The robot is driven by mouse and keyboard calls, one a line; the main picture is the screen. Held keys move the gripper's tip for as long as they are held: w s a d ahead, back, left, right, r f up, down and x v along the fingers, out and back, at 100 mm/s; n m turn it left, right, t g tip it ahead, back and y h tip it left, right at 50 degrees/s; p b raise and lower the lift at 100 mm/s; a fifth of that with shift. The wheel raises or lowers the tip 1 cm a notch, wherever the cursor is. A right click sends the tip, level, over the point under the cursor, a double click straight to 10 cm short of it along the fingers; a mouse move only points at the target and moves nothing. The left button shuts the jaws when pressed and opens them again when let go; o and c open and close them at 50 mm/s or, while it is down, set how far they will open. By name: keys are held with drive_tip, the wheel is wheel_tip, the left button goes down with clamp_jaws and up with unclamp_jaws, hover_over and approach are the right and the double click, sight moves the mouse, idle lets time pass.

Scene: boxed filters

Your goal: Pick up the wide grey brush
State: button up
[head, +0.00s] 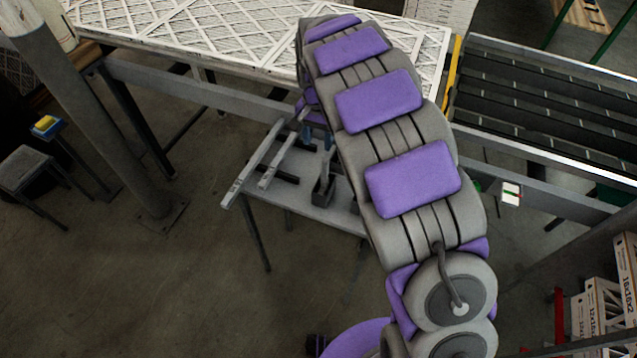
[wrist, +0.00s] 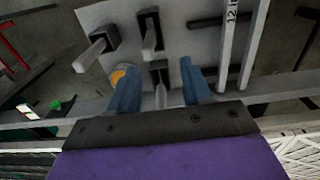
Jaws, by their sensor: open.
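My gripper (wrist: 159,85) is open, with its two blue fingers apart over a small grey table. In the wrist view a dark block with a narrow grey upright part (wrist: 160,75) shows between the fingers, not visibly gripped. Two similar dark blocks with grey handles stand farther up, one at the middle (wrist: 150,30) and one at the left (wrist: 97,42). I cannot tell for certain which is the wide grey brush. In the head view one such dark piece (head: 323,190) stands on the table, and the gripper (head: 317,137) is partly hidden behind my arm.
The small table (head: 335,217) also holds long light bars (head: 262,160), one marked 12 in the wrist view (wrist: 229,30). A yellow round thing (wrist: 118,75) is beside the left finger. White pleated filters (head: 210,30) lie behind on a rack. Boxes (head: 605,305) stand at lower right.

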hover_over(327, 169)
drive_tip(key=w, duration=0.2)
drive_tip(key=f, duration=0.2)
drive_tip(key=f+b, duration=0.1)
drive_tip(key=f, duration=0.2)
drive_tip(key=shift+s+d+f, duration=0.1)
drive_tip(key=shift+s+d, duration=0.1)
drive_tip(key=f, duration=0.2)
drive_tip(key=f+b, duration=0.1)
drive_tip(key=f, duration=0.4)
drive_tip(key=shift+s+a, duration=0.2)
drive_tip(key=shift+a, duration=0.1)
drive_tip(key=shift+d, duration=0.4)
drive_tip(key=shift+a+f, duration=0.1)
drive_tip(key=shift+a, duration=0.65)
drive_tip(key=c, duration=0.3)
drive_tip(key=shift+a, duration=0.35)
drive_tip(key=c, duration=0.3)
drive_tip(key=shift+d, duration=0.45)
clamp_jaws()
drive_tip(key=shift+d, duration=0.45)
drive_tip(key=shift+a, duration=0.1)
